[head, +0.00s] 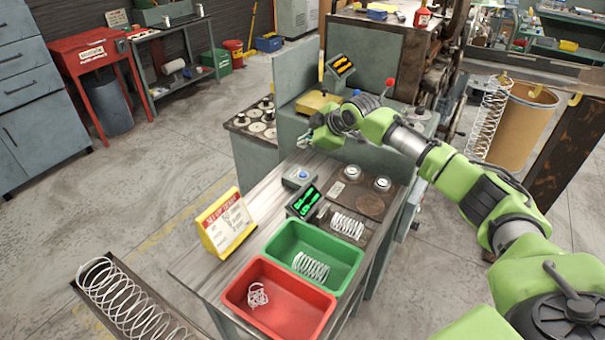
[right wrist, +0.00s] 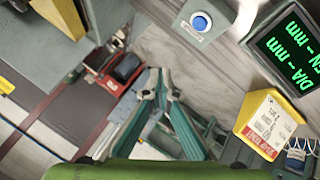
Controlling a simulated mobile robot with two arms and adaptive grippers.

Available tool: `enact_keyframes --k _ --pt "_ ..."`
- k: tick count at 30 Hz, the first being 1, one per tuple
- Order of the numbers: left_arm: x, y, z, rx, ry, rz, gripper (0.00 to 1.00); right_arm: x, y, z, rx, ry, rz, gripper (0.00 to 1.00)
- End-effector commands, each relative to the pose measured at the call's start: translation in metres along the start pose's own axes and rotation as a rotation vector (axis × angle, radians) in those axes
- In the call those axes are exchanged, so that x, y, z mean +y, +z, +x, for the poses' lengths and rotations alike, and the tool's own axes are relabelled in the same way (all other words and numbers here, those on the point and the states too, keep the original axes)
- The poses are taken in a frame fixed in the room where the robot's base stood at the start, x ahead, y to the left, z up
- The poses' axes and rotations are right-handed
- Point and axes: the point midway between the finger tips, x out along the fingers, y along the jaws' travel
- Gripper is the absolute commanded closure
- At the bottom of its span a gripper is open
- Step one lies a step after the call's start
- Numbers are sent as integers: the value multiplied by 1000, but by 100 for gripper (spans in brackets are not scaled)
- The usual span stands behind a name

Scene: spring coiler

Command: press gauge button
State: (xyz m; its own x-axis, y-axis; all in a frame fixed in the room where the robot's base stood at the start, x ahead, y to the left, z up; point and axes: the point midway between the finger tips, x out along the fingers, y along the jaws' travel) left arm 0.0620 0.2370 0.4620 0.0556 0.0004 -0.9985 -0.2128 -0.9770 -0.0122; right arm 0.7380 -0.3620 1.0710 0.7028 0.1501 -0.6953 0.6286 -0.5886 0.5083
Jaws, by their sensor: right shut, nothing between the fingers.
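The gauge button is a round blue button on a small grey box (head: 301,176) on the bench top. It also shows near the top of the right wrist view (right wrist: 200,22). The gauge display (head: 303,201) with green text stands beside it; in the right wrist view the display (right wrist: 287,45) shows DIA and LEN lines in mm without figures. My right gripper (head: 305,143) is behind and above the button, apart from it. In the right wrist view its fingers (right wrist: 154,78) are together and empty. My left gripper is not in view.
A yellow sign (head: 227,224) stands left of the display. A green bin (head: 345,252) and a red bin (head: 293,317), each holding a spring, sit at the front. Another spring (head: 346,225) lies by the display. The grey coiler (head: 282,122) stands behind the bench.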

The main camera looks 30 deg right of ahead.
Motion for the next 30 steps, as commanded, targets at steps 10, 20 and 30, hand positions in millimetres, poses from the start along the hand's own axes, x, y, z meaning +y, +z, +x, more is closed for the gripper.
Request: enact_keyframes --k 10,20,30 --pt "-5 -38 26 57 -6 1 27 -13 13 18 0 0 -1 100" --pt "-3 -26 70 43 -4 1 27 -33 33 46 0 1 -1 100" --pt "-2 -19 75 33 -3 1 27 -44 45 61 0 1 1 100"
